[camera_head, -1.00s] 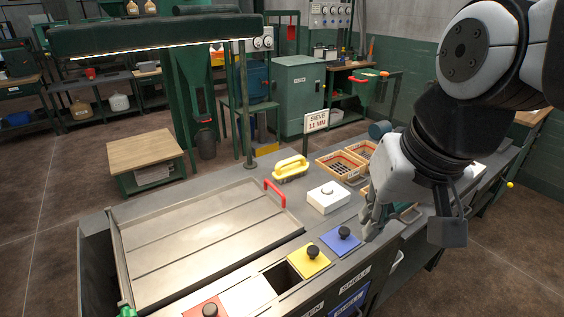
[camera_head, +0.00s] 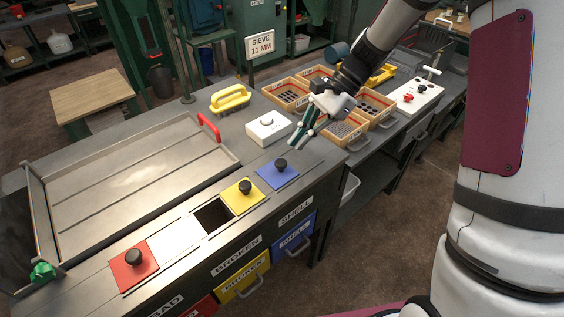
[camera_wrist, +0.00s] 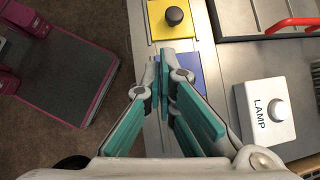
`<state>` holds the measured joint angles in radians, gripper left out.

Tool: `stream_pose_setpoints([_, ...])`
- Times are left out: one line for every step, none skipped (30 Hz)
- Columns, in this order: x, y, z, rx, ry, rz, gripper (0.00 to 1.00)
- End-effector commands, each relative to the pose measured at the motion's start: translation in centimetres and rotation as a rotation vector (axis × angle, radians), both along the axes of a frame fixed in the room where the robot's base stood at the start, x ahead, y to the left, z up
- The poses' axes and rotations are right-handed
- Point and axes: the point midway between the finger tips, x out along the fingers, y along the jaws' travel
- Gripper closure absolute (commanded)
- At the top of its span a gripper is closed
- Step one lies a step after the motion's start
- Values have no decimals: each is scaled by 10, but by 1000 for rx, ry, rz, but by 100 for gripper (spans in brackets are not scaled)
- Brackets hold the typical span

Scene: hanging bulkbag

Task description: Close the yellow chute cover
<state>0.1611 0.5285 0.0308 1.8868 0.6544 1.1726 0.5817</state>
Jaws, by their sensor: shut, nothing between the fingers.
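The yellow chute cover (camera_head: 243,195) is a flat square plate with a black knob, lying on the bench's front strip. A dark square chute opening (camera_head: 213,215) lies open just left of it. In the wrist view the yellow cover (camera_wrist: 163,28) shows at the top, ahead of my fingertips. My gripper (camera_head: 301,140) is shut and empty, above the bench to the right of the yellow cover and beyond the blue cover (camera_head: 278,172). In the wrist view my gripper (camera_wrist: 163,75) partly hides the blue cover (camera_wrist: 185,68).
A red cover (camera_head: 134,268) lies left of the opening. A white lamp box (camera_head: 268,128) and a yellow-handled brush (camera_head: 230,99) stand behind the covers. Wooden trays (camera_head: 287,95) are at the right. A metal tray (camera_head: 130,190) fills the left.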

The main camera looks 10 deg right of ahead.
Motion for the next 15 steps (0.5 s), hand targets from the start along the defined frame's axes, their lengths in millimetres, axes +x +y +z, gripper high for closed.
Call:
stream_pose_setpoints([6,1,-13,17,35,-26,100])
stream_pose_setpoints([9,2,-18,26,51,-41,100])
stream_pose_setpoints([12,3,-24,35,69,-57,100])
stream_pose_setpoints([14,4,-27,41,80,-67,100])
stream_pose_setpoints([15,4,-30,47,90,-75,100])
stream_pose_setpoints([17,5,-33,51,99,-84,100])
stream_pose_setpoints([18,5,-34,54,103,-88,100])
stream_pose_setpoints([18,6,-36,56,108,-90,100])
stream_pose_setpoints([18,7,-37,57,111,-93,100])
stream_pose_setpoints([17,8,-39,57,112,-94,100])
stream_pose_setpoints([17,10,-40,57,112,-94,100])
stream_pose_setpoints([15,12,-43,58,113,-93,100])
stream_pose_setpoints([14,15,-45,59,113,-93,100])
stream_pose_setpoints([13,18,-48,58,113,-93,100])
stream_pose_setpoints([11,22,-53,58,113,-92,100])
